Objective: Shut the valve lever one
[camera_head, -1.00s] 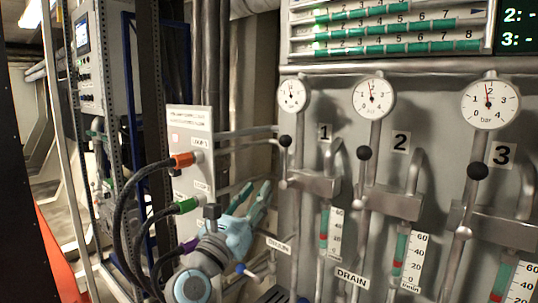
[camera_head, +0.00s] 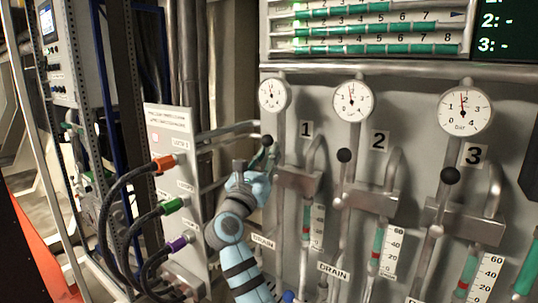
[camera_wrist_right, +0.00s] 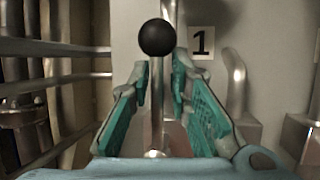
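Valve lever one is a metal rod with a black ball knob (camera_head: 267,140), beside the label 1 on the grey panel. The lever stands upright. In the right wrist view its black knob (camera_wrist_right: 157,37) is straight ahead, with the rod running down below it. My right gripper (camera_head: 265,158), light blue with green finger pads, is at the lever just under the knob. In the right wrist view the fingertips (camera_wrist_right: 160,78) are apart, one on each side of the rod, with small gaps visible. The lower rod is partly hidden in the head view. My left gripper is not in view.
Levers two (camera_head: 344,155) and three (camera_head: 450,175) stand upright to the right. Round gauges (camera_head: 353,101) sit above them. At the left a white connector box (camera_head: 170,125) holds orange, green and purple plugs with black cables. Horizontal pipes (camera_wrist_right: 60,82) run left of lever one.

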